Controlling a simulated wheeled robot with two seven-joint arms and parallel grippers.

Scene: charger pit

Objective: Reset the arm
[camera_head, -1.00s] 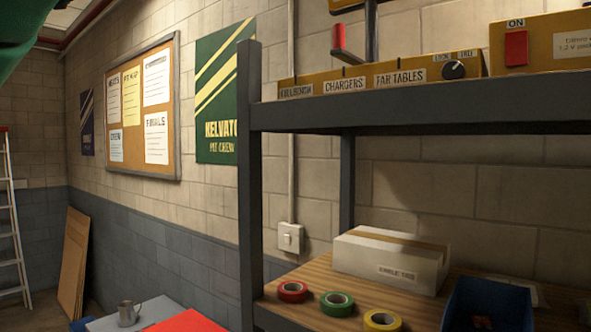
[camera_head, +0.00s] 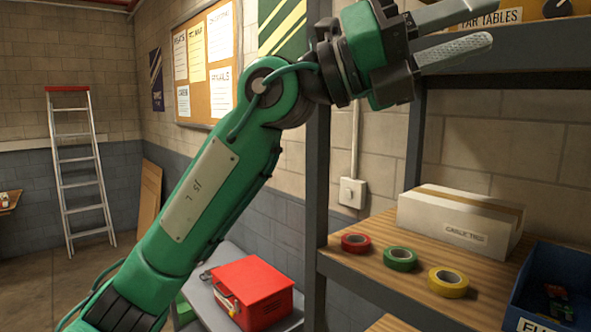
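My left arm, green with a grey plate, rises from the lower left across the view. Its gripper (camera_head: 482,22) is at the top right, in front of the shelf unit's upper board. The two grey fingers point right and stand apart, with nothing between them. The gripper touches nothing that I can make out. My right gripper is not in view.
A dark-framed shelf (camera_head: 317,215) stands close on the right. Its wooden board holds a white box (camera_head: 455,222), red tape (camera_head: 355,243), green tape (camera_head: 400,259), yellow tape (camera_head: 448,283) and a blue bin (camera_head: 548,290). A red toolbox (camera_head: 253,291) sits low. A ladder (camera_head: 80,170) stands left.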

